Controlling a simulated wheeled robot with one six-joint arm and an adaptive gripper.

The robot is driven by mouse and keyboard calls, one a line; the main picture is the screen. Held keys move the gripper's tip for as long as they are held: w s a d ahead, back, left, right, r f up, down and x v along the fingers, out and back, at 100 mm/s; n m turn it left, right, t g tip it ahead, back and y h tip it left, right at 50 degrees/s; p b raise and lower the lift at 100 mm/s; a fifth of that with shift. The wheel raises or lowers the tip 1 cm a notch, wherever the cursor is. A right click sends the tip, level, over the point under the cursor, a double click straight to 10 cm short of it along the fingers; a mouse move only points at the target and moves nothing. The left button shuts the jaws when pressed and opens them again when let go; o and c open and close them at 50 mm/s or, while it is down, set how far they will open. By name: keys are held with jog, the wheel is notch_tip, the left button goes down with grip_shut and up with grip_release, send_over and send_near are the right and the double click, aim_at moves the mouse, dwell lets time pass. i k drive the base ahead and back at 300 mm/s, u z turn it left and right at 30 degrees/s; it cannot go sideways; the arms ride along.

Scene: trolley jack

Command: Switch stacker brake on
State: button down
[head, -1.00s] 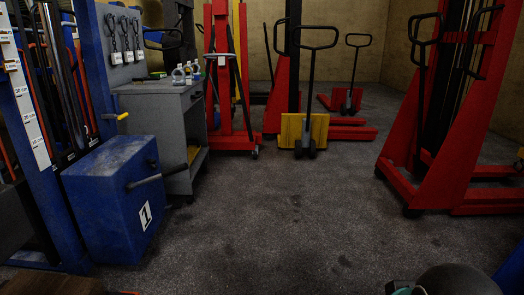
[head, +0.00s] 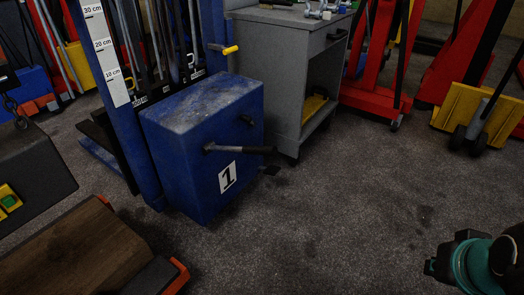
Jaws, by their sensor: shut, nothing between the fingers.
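The blue stacker (head: 185,150) with the number 1 on its box stands left of centre in the head view, upright on the floor. A black lever (head: 238,148) sticks out to the right from the box front. A yellow-tipped handle (head: 230,50) projects from the mast. A small dark piece (head: 271,170) lies low at the box's right; I cannot tell whether it is a pedal. Which part is the brake is not clear. My gripper's fingers do not show; only a teal and black part of my arm shows at bottom right, well apart from the stacker.
A grey cabinet (head: 287,75) stands behind the stacker's right side. Red stackers (head: 372,97) and a yellow-fronted truck (head: 474,115) stand at the back right. A wooden-topped piece (head: 80,255) fills the lower left. The floor (head: 340,200) in the middle is clear.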

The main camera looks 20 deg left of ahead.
aim_at(272, 169)
jog(key=u, duration=0.45)
jog(key=i, duration=1.65)
jog(key=u, duration=0.45)
